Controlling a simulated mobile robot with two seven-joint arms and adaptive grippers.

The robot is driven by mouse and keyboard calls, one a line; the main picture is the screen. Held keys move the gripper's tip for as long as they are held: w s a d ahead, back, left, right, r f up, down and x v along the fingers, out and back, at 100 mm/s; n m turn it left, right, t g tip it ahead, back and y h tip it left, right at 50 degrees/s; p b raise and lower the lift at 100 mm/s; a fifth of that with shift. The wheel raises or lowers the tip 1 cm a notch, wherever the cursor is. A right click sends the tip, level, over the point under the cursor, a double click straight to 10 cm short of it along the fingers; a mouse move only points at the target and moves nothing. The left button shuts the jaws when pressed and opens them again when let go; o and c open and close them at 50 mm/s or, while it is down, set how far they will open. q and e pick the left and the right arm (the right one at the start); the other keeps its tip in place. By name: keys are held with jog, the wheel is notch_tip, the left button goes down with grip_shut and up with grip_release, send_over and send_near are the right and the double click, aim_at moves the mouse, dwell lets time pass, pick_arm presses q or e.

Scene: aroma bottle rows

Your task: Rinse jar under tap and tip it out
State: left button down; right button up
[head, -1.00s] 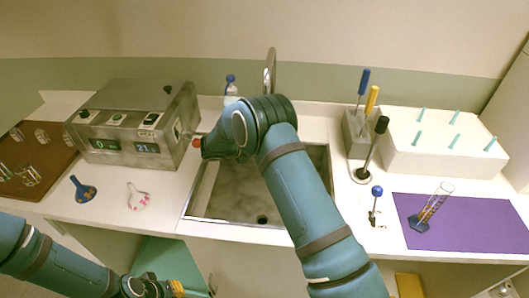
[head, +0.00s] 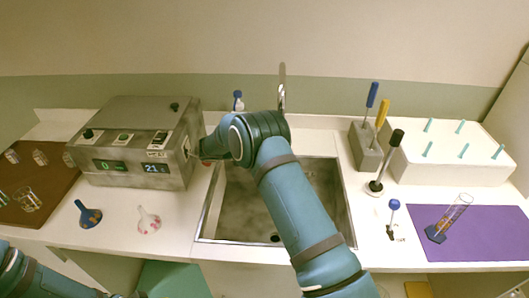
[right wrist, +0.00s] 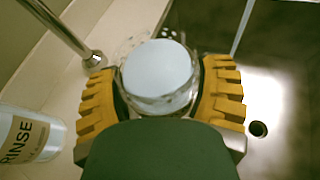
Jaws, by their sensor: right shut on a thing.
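The jar (right wrist: 158,78) shows in the right wrist view as a clear glass rim around a pale round disc, between two yellow finger pads. My right gripper (right wrist: 160,92) is shut on it. In the head view my right wrist hides the jar, and its end hangs over the sink's left rim. The metal tap (head: 282,85) rises behind the sink; its post and round base (right wrist: 94,59) stand left of the jar in the wrist view. The sink (head: 240,220) looks empty, with a dark drain hole (right wrist: 258,129). My left gripper is out of view.
A white bottle labelled RINSE (right wrist: 28,138) stands beside the gripper. A metal box with displays (head: 130,150) stands left of the sink. Two funnel-like pieces lie before it. A grey holder (head: 364,150), white rack (head: 450,160) and purple mat (head: 480,245) are at right.

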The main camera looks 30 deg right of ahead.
jog(key=shift+s+a+f+m+b, duration=0.1)
jog(key=shift+s+f+m+b, duration=0.2)
jog(key=shift+m+b, duration=0.15)
jog(key=shift+s+f+m+t+b, duration=0.4)
jog(key=shift+f+t+b, duration=0.1)
jog(key=shift+f+b, duration=0.25)
jog(key=shift+s+f+b, duration=0.1)
jog(key=shift+f+b, duration=0.15)
jog(key=shift+b, duration=0.05)
jog(key=shift+s+a+f+m, duration=0.1)
jog(key=shift+f+m, duration=0.1)
jog(key=shift+m, duration=0.05)
jog(key=shift+f+b, duration=0.1)
jog(key=shift+b, duration=0.2)
jog(key=shift+s+f, duration=0.1)
jog(key=shift+f, duration=0.15)
jog(key=shift+s+f+t+b, duration=0.1)
jog(key=shift+f+t+b, duration=0.2)
jog(key=shift+f+b, duration=0.3)
jog(key=shift+f, duration=0.1)
